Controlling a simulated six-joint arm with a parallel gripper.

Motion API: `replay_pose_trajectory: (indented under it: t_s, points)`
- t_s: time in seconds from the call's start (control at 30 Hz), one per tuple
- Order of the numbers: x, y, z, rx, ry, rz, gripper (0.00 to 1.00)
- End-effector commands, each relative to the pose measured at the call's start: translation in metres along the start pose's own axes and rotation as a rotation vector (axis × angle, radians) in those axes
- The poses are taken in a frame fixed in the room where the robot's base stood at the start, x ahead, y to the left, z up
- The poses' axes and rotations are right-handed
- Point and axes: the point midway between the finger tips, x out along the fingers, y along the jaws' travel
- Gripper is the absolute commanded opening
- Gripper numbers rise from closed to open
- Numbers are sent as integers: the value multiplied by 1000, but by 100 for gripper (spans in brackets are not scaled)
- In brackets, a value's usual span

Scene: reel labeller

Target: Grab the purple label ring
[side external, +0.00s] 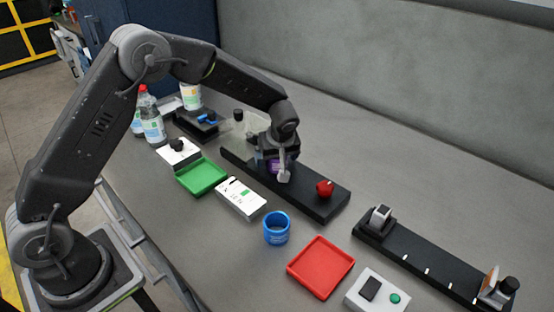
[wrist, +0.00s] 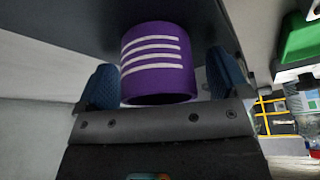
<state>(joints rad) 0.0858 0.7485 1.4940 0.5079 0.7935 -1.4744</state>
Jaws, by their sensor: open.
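The purple label ring (wrist: 158,82) fills the middle of the wrist view, with several white stripes on its side. My gripper (wrist: 160,85) is open, with one blue finger pad on each side of the ring. Small gaps show between the pads and the ring, and I cannot tell whether either pad touches it. In the side view the ring (side external: 275,167) is mostly hidden behind my gripper (side external: 279,172), which is low over the long black base (side external: 318,199).
A red knob (side external: 325,188) stands on the black base, right of my gripper. A white box (side external: 240,198), a blue ring (side external: 277,228), a green tray (side external: 202,177) and a red tray (side external: 320,266) lie in front. Another black rail (side external: 435,270) is at right. Bottles (side external: 152,122) stand at left.

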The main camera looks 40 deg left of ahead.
Motion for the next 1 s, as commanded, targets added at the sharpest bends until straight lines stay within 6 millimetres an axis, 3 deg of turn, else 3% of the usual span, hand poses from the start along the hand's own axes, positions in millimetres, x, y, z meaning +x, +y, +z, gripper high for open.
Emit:
replay_pose_trajectory:
  t_s: [0.17, 0.7, 1.0]
  points:
    - [0, 0, 0, 0, 0, 1, 92]
    - [-1, 0, 0, 0, 0, 1, 41]
    - [-7, 1, -3, -1, 2, 3, 41]
